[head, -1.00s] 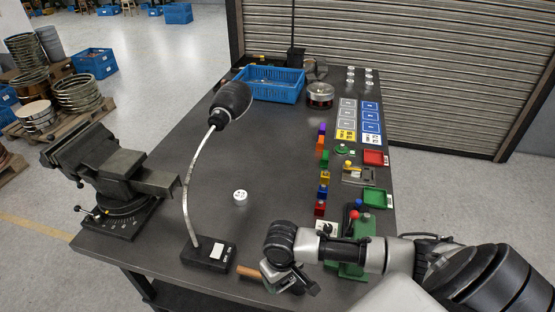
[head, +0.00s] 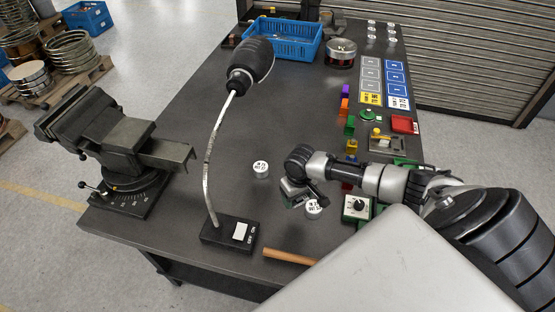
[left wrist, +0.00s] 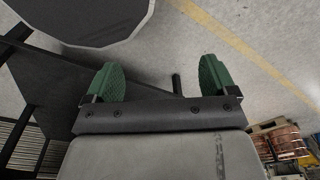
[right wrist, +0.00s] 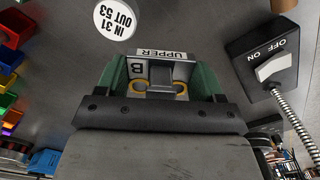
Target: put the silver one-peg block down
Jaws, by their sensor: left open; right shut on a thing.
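The silver one-peg block (right wrist: 160,75) is between the green fingers of my right gripper (right wrist: 160,83) in the right wrist view. It has an "UPPER" label, a "B" label and two yellow-ringed spots; its peg cannot be made out. In the head view my right gripper (head: 294,196) is over the dark table (head: 215,165), with the block mostly hidden by the hand; whether it touches the table is unclear. My left gripper (left wrist: 158,82) is open and empty, over the floor in the left wrist view, and outside the head view.
White-topped discs (head: 261,168) and (head: 314,206) stand close to my right gripper. A lamp base (head: 229,234) and wooden stick (head: 289,257) lie nearer the front edge. A knob box (head: 357,207) and coloured blocks (head: 351,148) are right. A vise (head: 120,150) is left; mid-table is clear.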

